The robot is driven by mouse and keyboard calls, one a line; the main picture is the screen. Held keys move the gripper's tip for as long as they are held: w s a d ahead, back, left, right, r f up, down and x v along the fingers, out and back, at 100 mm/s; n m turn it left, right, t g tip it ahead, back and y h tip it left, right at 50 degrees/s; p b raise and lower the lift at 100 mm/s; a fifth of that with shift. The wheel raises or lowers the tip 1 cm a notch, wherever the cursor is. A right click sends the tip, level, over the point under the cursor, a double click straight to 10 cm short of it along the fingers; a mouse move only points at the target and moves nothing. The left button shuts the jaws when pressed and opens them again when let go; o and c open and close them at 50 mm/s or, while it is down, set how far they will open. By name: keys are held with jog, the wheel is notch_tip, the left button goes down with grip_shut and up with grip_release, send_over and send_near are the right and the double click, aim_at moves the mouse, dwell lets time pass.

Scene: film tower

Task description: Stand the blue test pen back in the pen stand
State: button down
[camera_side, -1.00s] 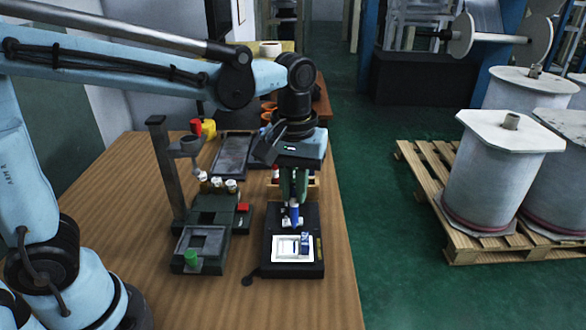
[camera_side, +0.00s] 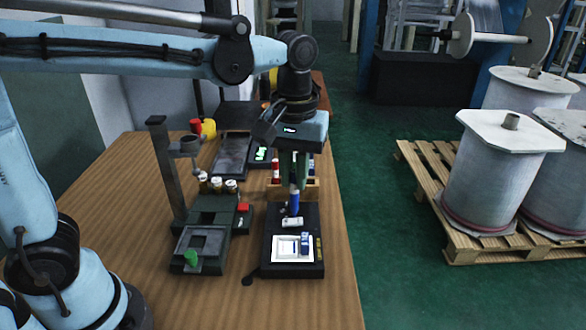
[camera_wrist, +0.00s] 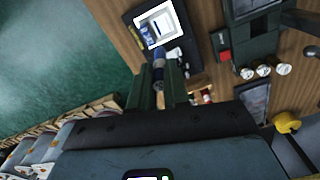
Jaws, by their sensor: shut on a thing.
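The blue test pen (camera_side: 295,203) hangs upright between the green fingers of my gripper (camera_side: 296,182), above the back part of the black device with the white tray. My gripper is shut on the pen. In the wrist view the pen (camera_wrist: 159,62) sticks out past the fingertips (camera_wrist: 159,84). The light wooden pen stand (camera_side: 311,190) is behind my gripper and partly hidden by it. A red pen (camera_side: 276,169) stands at its left side. The stand also shows in part in the wrist view (camera_wrist: 196,86), beside the fingers.
The black device (camera_side: 268,262) has a white tray (camera_side: 279,254) with a small blue-and-white item (camera_side: 305,243) on it. To its left is a dark green fixture with a post (camera_side: 166,170) and several small canisters (camera_side: 217,184). The table's front is clear.

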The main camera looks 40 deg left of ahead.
jog(key=w+a+f, duration=0.2)
jog(key=w+a, duration=0.3)
jog(key=w, duration=0.3)
jog(key=w+a+f, duration=0.2)
jog(key=w+a, duration=0.3)
jog(key=w, duration=0.2)
jog(key=shift+w, duration=0.35)
jog(key=shift+a+f, duration=0.1)
jog(key=shift+f, duration=0.4)
dwell(0.6)
jog(key=shift+f, duration=0.35)
jog(key=shift+f, duration=0.65)
jog(key=shift+f, duration=0.3)
jog(key=shift+f, duration=0.25)
dwell(0.4)
